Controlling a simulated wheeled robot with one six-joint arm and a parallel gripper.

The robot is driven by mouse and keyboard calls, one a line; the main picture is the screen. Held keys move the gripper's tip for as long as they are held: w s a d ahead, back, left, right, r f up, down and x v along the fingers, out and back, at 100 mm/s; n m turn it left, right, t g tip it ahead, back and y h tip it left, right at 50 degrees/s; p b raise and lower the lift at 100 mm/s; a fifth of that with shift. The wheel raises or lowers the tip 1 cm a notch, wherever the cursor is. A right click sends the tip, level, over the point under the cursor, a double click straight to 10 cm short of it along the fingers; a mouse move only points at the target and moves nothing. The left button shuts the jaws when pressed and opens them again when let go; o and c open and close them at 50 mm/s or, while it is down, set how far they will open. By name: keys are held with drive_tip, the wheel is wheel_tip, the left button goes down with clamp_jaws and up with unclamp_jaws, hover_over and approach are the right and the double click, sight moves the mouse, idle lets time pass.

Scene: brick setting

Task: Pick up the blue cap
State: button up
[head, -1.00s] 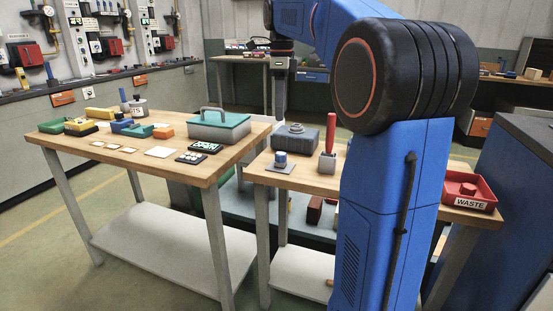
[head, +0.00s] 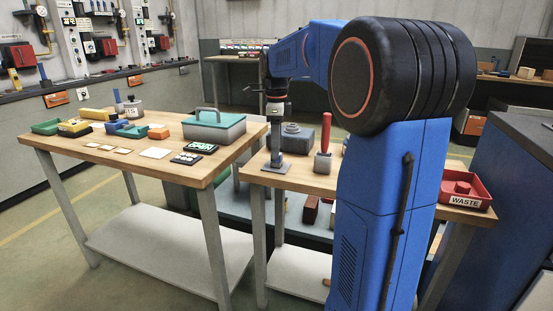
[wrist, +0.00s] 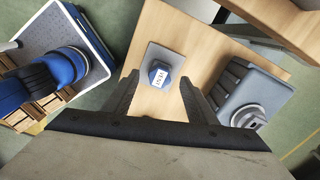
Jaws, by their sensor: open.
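In the head view my gripper (head: 276,152) points down over the grey plate (head: 279,168) and hides most of the cap. I cannot tell whether the fingertips are level with the cap or above it.
A dark grey box (head: 300,140) with a round top fitting stands close behind my gripper; it also shows in the wrist view (wrist: 244,98). A red-handled tool (head: 324,148) stands to the right. A red waste tray (head: 470,203) lies farther right. Another table (head: 60,145) stands left.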

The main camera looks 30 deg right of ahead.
drive_tip(key=shift+f, duration=0.65)
drive_tip(key=c, duration=1.2)
drive_tip(key=shift+o, duration=0.2)
